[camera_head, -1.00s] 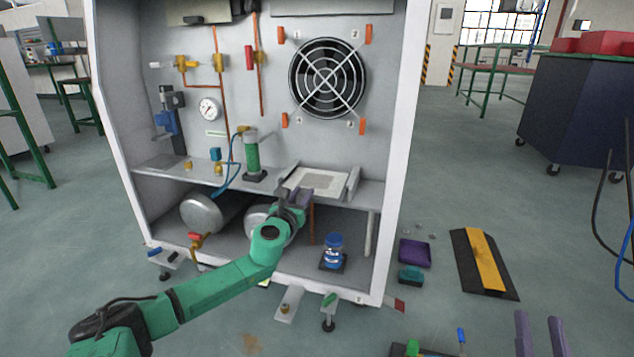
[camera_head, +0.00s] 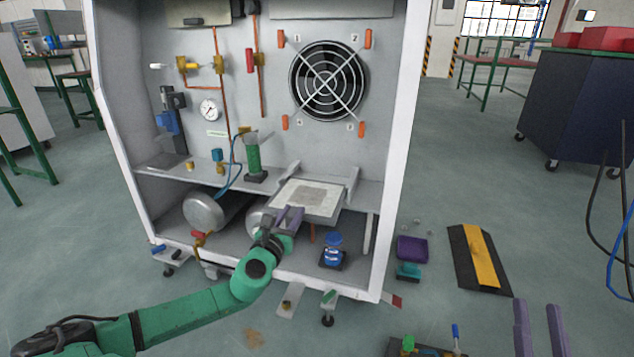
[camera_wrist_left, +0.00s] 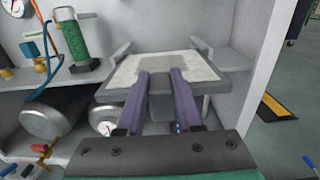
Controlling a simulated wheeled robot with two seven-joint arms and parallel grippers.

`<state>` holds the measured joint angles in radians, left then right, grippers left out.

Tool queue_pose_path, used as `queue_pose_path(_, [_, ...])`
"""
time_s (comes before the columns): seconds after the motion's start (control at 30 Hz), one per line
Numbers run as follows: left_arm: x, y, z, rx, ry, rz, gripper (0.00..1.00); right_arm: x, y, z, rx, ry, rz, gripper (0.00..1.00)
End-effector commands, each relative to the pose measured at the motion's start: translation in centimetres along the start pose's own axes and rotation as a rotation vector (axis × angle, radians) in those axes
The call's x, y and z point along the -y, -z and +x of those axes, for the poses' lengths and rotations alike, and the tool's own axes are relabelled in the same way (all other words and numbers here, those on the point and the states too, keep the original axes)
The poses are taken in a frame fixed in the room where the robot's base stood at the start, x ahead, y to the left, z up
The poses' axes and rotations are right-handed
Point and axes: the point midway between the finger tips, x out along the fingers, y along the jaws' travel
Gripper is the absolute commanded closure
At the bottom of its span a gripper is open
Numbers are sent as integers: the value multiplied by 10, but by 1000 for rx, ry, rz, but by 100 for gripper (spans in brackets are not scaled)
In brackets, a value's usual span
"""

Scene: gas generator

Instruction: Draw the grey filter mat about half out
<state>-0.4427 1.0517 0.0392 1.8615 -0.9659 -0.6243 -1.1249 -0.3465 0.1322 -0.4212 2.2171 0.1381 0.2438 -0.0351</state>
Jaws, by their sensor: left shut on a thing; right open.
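The grey filter mat (camera_head: 307,197) lies flat in its light frame between two side rails on the cabinet shelf (camera_head: 362,192). Its near edge sticks out past the front of the shelf. My left gripper (camera_head: 290,213) is shut on the mat's near edge; in the left wrist view its two purple fingers (camera_wrist_left: 158,82) reach onto the near edge of the mat (camera_wrist_left: 165,68). The far end of the mat is still between the rails. My right gripper (camera_head: 538,320) is open and empty at the lower right, over the floor.
A green cylinder (camera_head: 254,157) stands left of the mat on the shelf. Silver tanks (camera_head: 205,210) and a blue-capped jar (camera_head: 333,250) are below. A fan (camera_head: 328,80) is on the back wall.

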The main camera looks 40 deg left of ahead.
Motion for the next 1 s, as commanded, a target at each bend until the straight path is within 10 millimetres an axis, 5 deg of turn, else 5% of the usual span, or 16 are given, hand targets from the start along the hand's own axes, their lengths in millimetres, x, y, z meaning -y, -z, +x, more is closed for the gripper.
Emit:
queue_pose_path(0.33, [0, -1, 1, 1, 1, -1, 100, 0, 3, 2, 0, 0, 0, 50])
queue_pose_path(0.37, [0, -1, 1, 1, 1, -1, 61, 0, 3, 2, 0, 0, 0, 50])
queue_pose_path(0.43, [0, -1, 1, 1, 1, -1, 35, 0, 3, 2, 0, 0, 0, 50])
queue_pose_path(0.47, [0, 0, 1, 1, 1, -1, 30, 0, 3, 2, 0, 0, 0, 50])
queue_pose_path(0.8, [0, 1, -1, -3, 1, -1, 30, 1, 4, 2, 0, 0, 0, 50])
queue_pose_path(1.0, [0, -1, -27, -7, 1, -1, 30, 2, 15, 8, 0, 0, 0, 50])
